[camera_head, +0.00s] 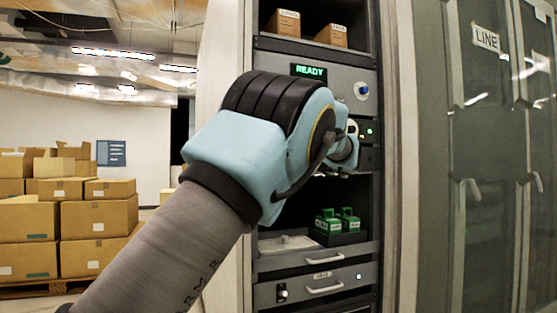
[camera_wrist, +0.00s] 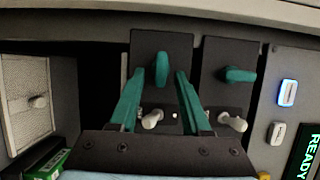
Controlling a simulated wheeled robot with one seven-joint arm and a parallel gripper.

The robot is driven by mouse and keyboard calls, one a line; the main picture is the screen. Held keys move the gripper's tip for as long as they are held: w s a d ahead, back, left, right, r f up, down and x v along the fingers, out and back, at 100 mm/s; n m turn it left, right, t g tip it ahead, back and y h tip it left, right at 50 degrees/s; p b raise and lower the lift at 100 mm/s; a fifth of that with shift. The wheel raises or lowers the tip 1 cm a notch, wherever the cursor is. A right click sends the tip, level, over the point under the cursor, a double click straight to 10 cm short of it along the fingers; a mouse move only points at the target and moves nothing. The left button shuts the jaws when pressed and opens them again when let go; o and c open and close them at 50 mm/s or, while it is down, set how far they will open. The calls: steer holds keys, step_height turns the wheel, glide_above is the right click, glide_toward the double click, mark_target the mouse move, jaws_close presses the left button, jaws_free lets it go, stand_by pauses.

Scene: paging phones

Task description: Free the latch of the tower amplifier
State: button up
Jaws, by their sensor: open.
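In the wrist view, two dark modules sit side by side, each with a teal handle and a pale latch lever. I cannot read which one is the tower amplifier. The nearer module (camera_wrist: 178,47) has its teal handle (camera_wrist: 162,68) and pale lever (camera_wrist: 152,119) between my fingers. The other module (camera_wrist: 210,58) stands to the right, with its teal handle (camera_wrist: 238,75) and pale lever (camera_wrist: 232,121). My gripper (camera_wrist: 160,80) is open, its teal fingers either side of the first handle and lever. Contact cannot be told. In the head view, my arm hides the gripper and most of the modules.
A READY display (camera_head: 309,71) is on the panel above. Green units (camera_head: 338,222) sit on a lower shelf, above drawers with handles (camera_head: 323,289). Small boxes (camera_head: 284,22) are on the top shelf. Cabinet doors (camera_head: 480,200) stand right; stacked cartons (camera_head: 100,217) stand left.

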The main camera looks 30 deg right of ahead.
steer(key=b+v, duration=0.1)
steer(key=v, duration=0.9)
steer(key=shift+s+b, duration=0.4)
steer(key=shift+s, duration=0.1)
